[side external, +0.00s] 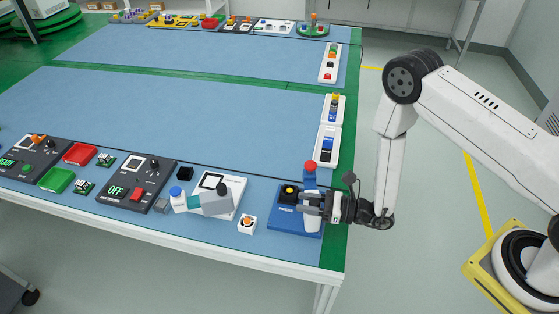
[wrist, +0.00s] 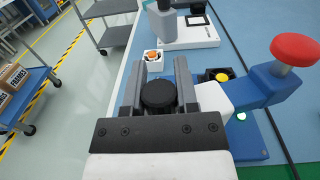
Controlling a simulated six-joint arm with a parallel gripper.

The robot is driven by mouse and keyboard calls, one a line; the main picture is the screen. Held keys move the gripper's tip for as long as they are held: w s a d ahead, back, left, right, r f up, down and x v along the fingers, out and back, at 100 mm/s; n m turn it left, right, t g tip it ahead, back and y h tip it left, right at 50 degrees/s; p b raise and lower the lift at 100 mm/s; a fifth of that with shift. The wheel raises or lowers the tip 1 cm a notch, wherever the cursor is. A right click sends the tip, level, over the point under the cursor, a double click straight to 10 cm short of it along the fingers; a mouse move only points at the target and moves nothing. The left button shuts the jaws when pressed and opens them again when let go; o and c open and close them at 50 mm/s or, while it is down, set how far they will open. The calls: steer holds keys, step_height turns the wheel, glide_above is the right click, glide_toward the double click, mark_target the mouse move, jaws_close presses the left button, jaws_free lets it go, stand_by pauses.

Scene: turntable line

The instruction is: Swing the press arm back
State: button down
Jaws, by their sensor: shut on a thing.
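The press is a blue fixture at the table's right front corner. It has a flat blue base (side external: 294,215), a yellow button on a black block (side external: 290,190) and a blue upright part with a red knob (side external: 310,166). In the wrist view the red knob (wrist: 295,49) stands on a blue arm (wrist: 268,88) that runs down to a white block beside my right finger. My gripper (side external: 308,203) is at the press, its fingers shut on a round black knob (wrist: 158,95). The fingers hide the knob's lower part and its link to the press.
A small white block with an orange button (side external: 247,224) stands left of the press. Farther left are a white plate with a grey-teal part (side external: 212,203) and a dark control box reading OFF (side external: 138,184). White trays (side external: 327,146) lie behind the press. The mat's middle is clear.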

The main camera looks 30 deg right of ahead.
steer(key=shift+m+t+h, duration=0.7)
steer(key=shift+t+h, duration=0.1)
steer(key=shift+w+d+m+t+h, duration=0.1)
steer(key=shift+d+m+t+h, duration=0.05)
steer(key=shift+m+t+h, duration=0.2)
steer(key=shift+c, duration=1.8)
jaws_free()
steer(key=v, duration=0.8)
steer(key=shift+r, duration=0.1)
steer(key=shift+c, duration=0.2)
